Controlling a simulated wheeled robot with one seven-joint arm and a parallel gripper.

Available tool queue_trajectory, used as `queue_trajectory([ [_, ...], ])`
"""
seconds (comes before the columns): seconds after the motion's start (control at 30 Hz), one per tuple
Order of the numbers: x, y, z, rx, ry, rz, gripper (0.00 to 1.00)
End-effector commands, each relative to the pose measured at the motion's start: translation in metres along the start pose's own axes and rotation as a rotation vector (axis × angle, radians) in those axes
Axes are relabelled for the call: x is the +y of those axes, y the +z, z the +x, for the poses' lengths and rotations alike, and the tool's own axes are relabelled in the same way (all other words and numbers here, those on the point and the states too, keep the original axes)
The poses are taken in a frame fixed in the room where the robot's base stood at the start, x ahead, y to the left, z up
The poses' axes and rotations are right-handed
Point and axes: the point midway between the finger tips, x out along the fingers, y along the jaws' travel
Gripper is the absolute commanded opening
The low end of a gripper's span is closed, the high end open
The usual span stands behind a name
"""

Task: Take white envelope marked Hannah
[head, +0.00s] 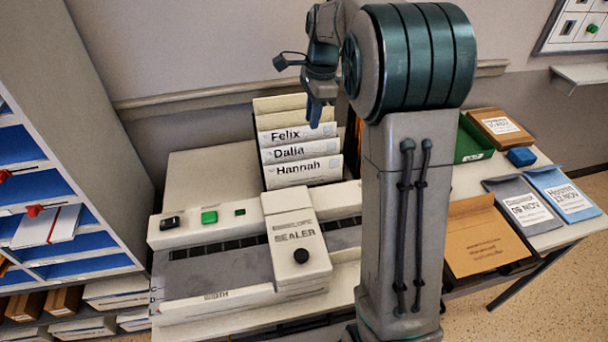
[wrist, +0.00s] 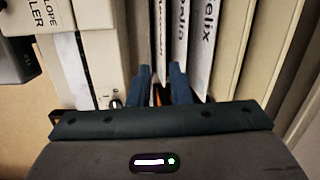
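The white envelope marked Hannah (head: 303,174) stands upright at the front of a row of envelopes, in front of the ones marked Dalia (head: 296,151) and Felix (head: 292,134). My gripper (head: 317,118) points down over the right part of this row in the head view, its tips seen against the Felix envelope. In the wrist view my gripper (wrist: 161,72) has its two dark fingers apart. A pale upright edge (wrist: 160,35) shows in line with the gap, left of the Dalia envelope (wrist: 180,30); its name cannot be read there. I see no envelope clamped.
The envelope sealer (head: 295,245) stands in front of the row. A shelf unit with blue slots (head: 95,220) is at the left. A green tray (head: 472,142), a brown envelope (head: 480,240) and grey and blue folders (head: 562,195) lie on the right table.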

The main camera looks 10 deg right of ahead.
Motion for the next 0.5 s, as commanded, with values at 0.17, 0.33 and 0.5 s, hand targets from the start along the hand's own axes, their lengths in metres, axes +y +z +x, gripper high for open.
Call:
queue_trajectory([
  [0.17, -0.011, -0.004, 0.012, -0.005, 0.013, 0.073, 0.18],
  [0.33, -0.010, -0.004, 0.042, -0.006, 0.016, 0.079, 0.18],
  [0.5, -0.010, -0.004, 0.074, -0.006, 0.014, 0.077, 0.18],
])
